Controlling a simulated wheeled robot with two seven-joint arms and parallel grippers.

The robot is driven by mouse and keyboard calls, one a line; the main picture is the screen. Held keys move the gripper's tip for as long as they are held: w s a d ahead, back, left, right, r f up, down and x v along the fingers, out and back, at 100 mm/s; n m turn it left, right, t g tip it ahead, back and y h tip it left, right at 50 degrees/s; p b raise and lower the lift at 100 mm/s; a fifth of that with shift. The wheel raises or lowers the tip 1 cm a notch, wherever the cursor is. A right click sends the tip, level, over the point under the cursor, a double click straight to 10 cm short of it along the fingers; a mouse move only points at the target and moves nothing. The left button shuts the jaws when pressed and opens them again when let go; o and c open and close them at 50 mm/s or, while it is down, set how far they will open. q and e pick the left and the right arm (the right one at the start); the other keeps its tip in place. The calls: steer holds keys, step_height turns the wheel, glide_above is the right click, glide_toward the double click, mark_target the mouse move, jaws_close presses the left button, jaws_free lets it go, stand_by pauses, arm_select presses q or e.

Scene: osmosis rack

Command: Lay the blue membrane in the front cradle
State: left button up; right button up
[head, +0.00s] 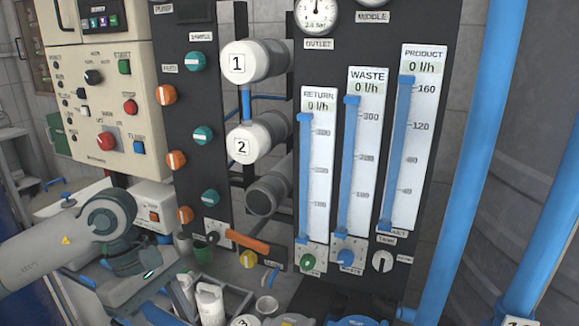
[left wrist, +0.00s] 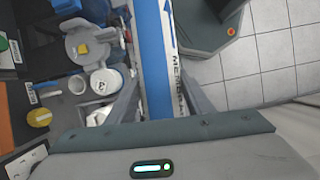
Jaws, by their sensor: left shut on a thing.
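The blue membrane (left wrist: 153,60), a long blue tube with a white lettered band, runs up the middle of the left wrist view. My left gripper (left wrist: 160,95) is shut on it, one finger along each side. In the head view my left arm comes in from the left, its gripper body (head: 135,262) low in front of the panel; the fingertips are hidden there and I cannot clearly make out the membrane. I cannot identify the front cradle for certain in either view. My right gripper is not in view.
White housings marked 1 (head: 245,62) and 2 (head: 248,140) project from the dark panel, with an open dark tube (head: 264,197) below. A tray (head: 238,299) with a white bottle (head: 210,302) stands below them. A white cap (left wrist: 105,82) lies left of the membrane. Tiled floor (left wrist: 270,60) shows at right.

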arm_select(q)
steer(key=m, duration=0.1)
steer(key=f+m, duration=0.1)
steer(key=shift+f+m+g+y, duration=0.15)
steer(key=shift+m+g+y, duration=0.15)
steer(key=shift+m+g, duration=0.1)
step_height(320, 180, down, 2)
steer(key=m+g+y, duration=0.1)
steer(key=m, duration=0.3)
steer(key=shift+a+f+m, duration=0.1)
steer(key=shift+m, duration=0.2)
steer(key=shift+s+a+f+m+y, duration=0.15)
steer(key=shift+f+m+y, duration=0.45)
steer(key=shift+m, duration=0.7)
steer(key=shift+s+a+f+m+y, duration=0.1)
steer(key=shift+f+m+y, duration=0.3)
steer(key=shift+f+m, duration=0.65)
steer(key=shift+r+m, duration=0.25)
steer(key=shift+r, duration=0.05)
